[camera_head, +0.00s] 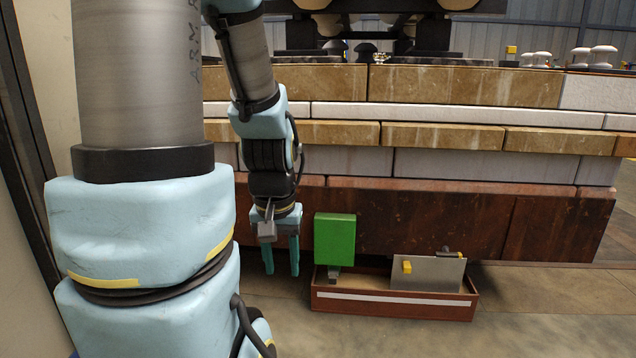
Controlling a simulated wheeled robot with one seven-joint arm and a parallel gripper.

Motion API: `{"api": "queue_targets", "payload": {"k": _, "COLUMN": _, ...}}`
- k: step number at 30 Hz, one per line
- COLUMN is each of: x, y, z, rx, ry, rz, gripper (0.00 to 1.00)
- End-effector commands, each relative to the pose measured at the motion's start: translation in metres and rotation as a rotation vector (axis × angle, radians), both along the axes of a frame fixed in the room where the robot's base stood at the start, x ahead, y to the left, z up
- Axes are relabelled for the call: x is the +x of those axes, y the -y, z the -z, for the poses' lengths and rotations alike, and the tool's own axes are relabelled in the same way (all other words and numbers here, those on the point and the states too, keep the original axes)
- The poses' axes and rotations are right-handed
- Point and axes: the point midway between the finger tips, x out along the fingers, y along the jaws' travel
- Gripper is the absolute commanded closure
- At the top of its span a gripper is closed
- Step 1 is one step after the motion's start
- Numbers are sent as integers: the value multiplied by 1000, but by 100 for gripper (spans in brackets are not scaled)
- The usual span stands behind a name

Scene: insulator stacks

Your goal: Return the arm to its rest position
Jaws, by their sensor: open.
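My arm comes down on the left side of the head view, with light blue joints and grey links. My gripper (281,270) hangs at its end, pointing down, with its two teal fingers apart and nothing visible between them. It is just left of the green box-shaped thing (334,240) and in front of the dark red lower edge of the layered stack. I cannot tell how far it is from that edge.
A reddish-brown tray (390,306) with a white stripe stands on the floor, holding a grey plate (428,274) with a yellow piece (407,267). The layered stack (450,137) fills the back. White insulator parts (603,55) stand on top at right. Floor at front right is clear.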

Motion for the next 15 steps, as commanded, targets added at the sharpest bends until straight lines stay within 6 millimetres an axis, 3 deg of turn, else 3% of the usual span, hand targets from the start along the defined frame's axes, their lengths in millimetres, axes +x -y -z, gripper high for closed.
{"api": "queue_targets", "payload": {"k": 1, "x": 0, "y": 0, "z": -21, "rx": 0, "ry": -1, "rz": 0, "gripper": 55}}
{"api": "queue_targets", "payload": {"k": 8, "x": 0, "y": 0, "z": -77, "rx": 0, "ry": -1, "rz": 0, "gripper": 55}}
{"api": "queue_targets", "payload": {"k": 15, "x": 0, "y": 0, "z": -155, "rx": 0, "ry": -2, "rz": 0, "gripper": 55}}
